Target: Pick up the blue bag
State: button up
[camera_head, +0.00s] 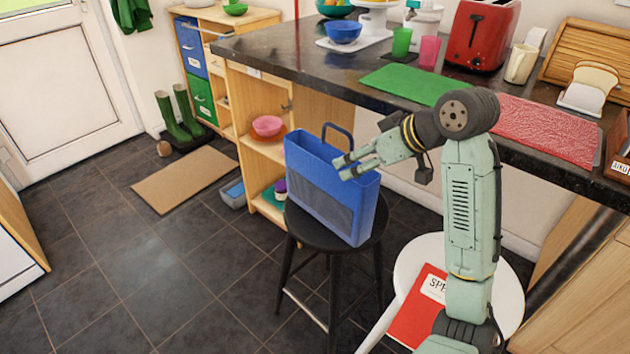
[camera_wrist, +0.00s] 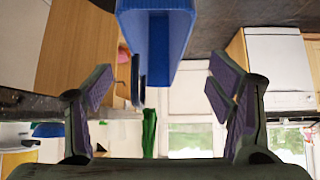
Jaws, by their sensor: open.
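The blue bag (camera_head: 326,190) stands upright on a round black stool (camera_head: 373,231), with its dark handle (camera_head: 338,128) raised at the top. My gripper (camera_head: 345,165) is open and empty. In the head view it overlaps the bag's upper right part, below the handle. In the wrist view, which looks upside down, the bag (camera_wrist: 176,32) is at the top centre and its handle (camera_wrist: 137,78) hangs toward the space between the spread fingers (camera_wrist: 160,92). No finger visibly touches the bag there. The gripper hides a small part of the bag in the head view.
The dark counter (camera_head: 290,50) with a green mat (camera_head: 418,84) and red toaster (camera_head: 482,36) runs behind the bag. Wooden shelves (camera_head: 258,105) stand behind left. A white chair (camera_head: 505,282) with a red book (camera_head: 415,312) is at right. Floor at left is mostly clear.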

aim_at(328, 178)
jog(key=p+x, duration=0.2)
jog(key=x, duration=0.8)
jog(key=shift+w+a, duration=0.25)
jog(key=shift+w, duration=0.15)
jog(key=shift+f, duration=0.1)
grip_shut()
dwell(0.5)
